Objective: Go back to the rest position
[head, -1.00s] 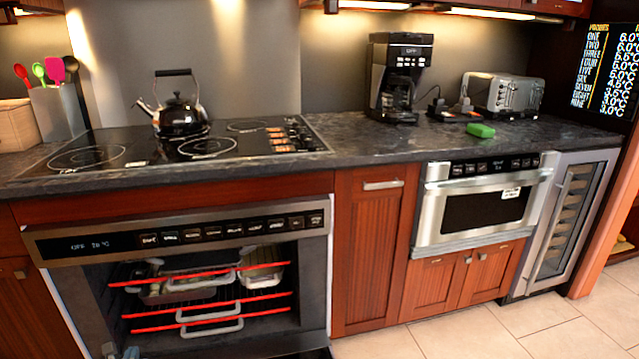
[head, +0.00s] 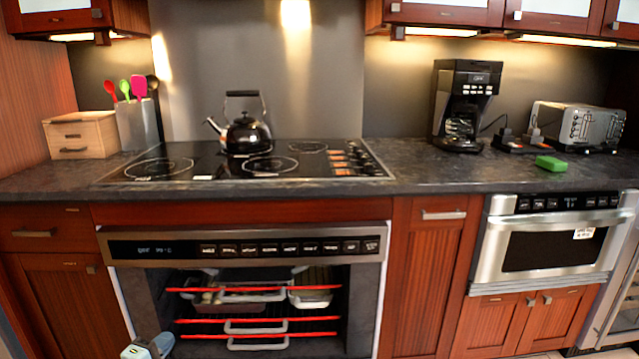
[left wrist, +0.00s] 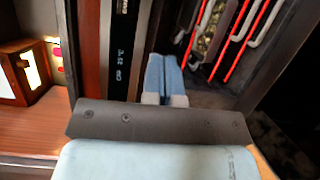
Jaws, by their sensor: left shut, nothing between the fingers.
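My left gripper (head: 148,347) shows at the bottom left of the head view, in front of the open oven's lower left side. In the left wrist view its two blue fingers (left wrist: 164,78) are shut together with nothing between them. The oven's control panel and open cavity lie beyond the fingers there. My right gripper is in neither current view.
The open oven (head: 245,248) has red-edged racks with trays (head: 250,296) inside. The dark counter (head: 420,178) above carries a kettle (head: 245,133), a coffee maker (head: 462,105), a toaster (head: 578,126) and a green block (head: 550,163). A steel microwave drawer (head: 550,240) is shut at right.

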